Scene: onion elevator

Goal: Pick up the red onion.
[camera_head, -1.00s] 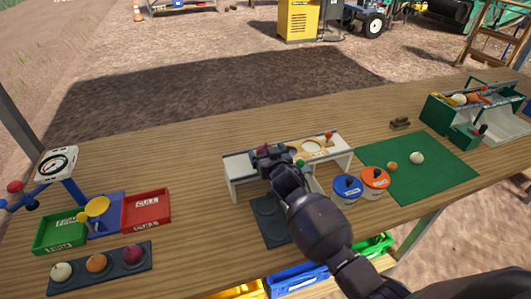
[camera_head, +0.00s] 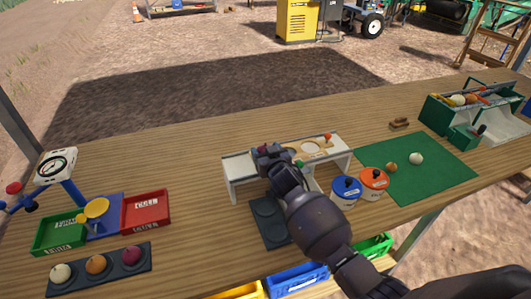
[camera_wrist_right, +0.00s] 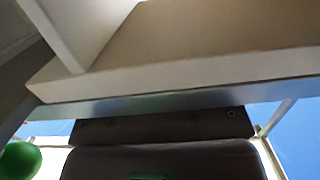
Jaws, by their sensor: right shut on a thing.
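A dark red onion (camera_head: 264,148) shows in the head view at the fingers of my right gripper (camera_head: 268,155), over the white raised stand. My right gripper is shut on it, and the fingers and wrist hide most of it. Another dark red onion (camera_head: 132,256) sits in the right-hand hollow of the dark tray (camera_head: 74,277) at front left. The wrist view shows dark gripper parts close up and a pale stand edge, with no onion clearly visible. My left gripper is not in view.
The white stand (camera_head: 240,166) has a green knob and a red-knobbed lever (camera_head: 328,137). Blue (camera_head: 346,190) and orange (camera_head: 373,181) lidded pots stand close on its right. A green mat (camera_head: 435,178), the red bin (camera_head: 147,203) and green bin (camera_head: 58,236) lie farther off.

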